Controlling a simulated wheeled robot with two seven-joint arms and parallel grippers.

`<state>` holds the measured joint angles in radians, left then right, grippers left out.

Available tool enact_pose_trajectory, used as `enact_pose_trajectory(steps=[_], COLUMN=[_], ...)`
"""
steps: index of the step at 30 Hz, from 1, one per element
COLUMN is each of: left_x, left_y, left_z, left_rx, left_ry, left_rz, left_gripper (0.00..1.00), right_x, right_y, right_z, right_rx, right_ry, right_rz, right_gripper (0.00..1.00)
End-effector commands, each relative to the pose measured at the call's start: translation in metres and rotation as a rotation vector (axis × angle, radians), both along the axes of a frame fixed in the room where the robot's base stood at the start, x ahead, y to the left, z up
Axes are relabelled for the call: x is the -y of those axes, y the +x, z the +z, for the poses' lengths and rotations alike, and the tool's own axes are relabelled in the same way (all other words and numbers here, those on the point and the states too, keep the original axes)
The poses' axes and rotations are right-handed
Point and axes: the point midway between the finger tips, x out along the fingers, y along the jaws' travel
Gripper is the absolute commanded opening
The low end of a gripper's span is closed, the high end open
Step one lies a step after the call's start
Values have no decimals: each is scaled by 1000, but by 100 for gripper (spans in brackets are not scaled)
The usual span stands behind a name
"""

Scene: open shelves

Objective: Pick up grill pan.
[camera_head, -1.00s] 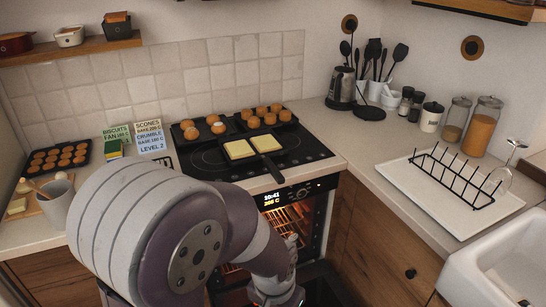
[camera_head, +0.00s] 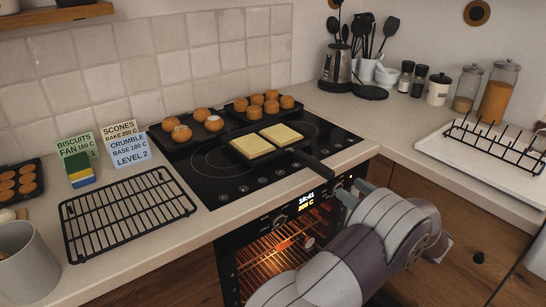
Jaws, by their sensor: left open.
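The grill pan (camera_head: 318,168) is dark and sits on the black hob, bearing two pale yellow square slices (camera_head: 267,140). Its dark handle points to the lower right, over the hob's front edge. My left gripper (camera_head: 355,191) is open and empty, in front of the oven's control panel, just below and to the right of the handle's end. It looks apart from the handle. My own arm hides part of the oven front. My right gripper is not in view.
Two dark trays of round buns (camera_head: 195,128) stand behind the pan on the hob. The oven (camera_head: 280,256) glows below. A dish rack (camera_head: 500,145) stands right; the counter between is clear.

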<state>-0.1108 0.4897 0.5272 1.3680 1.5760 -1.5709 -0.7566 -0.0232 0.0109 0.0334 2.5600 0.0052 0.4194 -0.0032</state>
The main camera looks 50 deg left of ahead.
Motion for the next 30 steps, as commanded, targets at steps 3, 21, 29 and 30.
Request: enact_pose_trajectory(steps=[3, 21, 29, 30], left_x=[-25, -121, -122, -122], left_y=[-3, 11, 11, 11], left_z=[0, -1, -1, -1], left_rx=[-4, -1, 0, 0], left_ry=[3, 3, 3, 3], left_rz=[32, 23, 22, 22], left_gripper=[57, 57, 44, 31], right_x=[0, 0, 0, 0], right_y=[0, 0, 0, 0], right_z=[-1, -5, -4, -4], right_rx=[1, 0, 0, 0], right_ry=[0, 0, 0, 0], right_rz=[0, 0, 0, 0], right_gripper=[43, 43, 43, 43])
